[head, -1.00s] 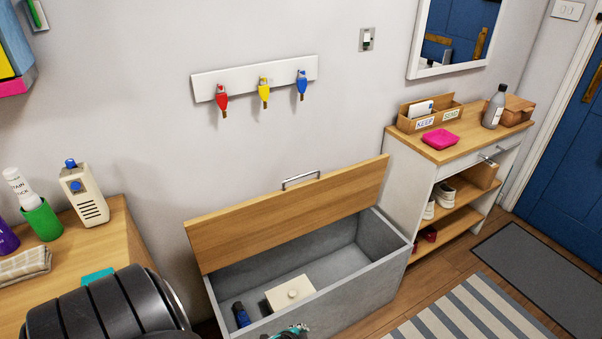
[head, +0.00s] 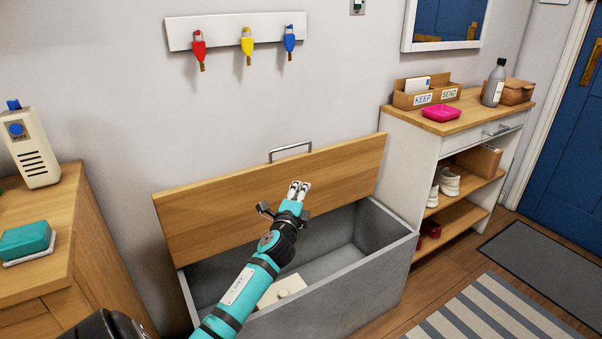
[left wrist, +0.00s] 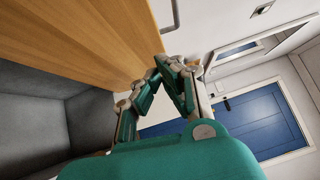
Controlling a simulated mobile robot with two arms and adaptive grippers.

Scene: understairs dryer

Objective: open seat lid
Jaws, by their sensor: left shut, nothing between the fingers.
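The wooden seat lid (head: 220,218) stands raised and leans back toward the wall behind the grey bench box (head: 372,282). Its metal handle (head: 290,147) is at the top edge. My left gripper (head: 299,187) is shut and empty in front of the lid's face, below the handle. In the left wrist view, the lid (left wrist: 75,35) fills the upper left, the handle (left wrist: 168,18) is at the top, and the shut fingertips (left wrist: 175,62) are near the lid's edge. The box is open, with a cream box (head: 282,290) inside, partly hidden by my arm. My right gripper is not in view.
A shoe cabinet (head: 462,137) stands to the right of the bench. A wooden cabinet (head: 45,208) with a teal item (head: 26,241) is at the left. A key rack (head: 235,32) hangs above. A striped rug (head: 480,318) lies on the floor at the right.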

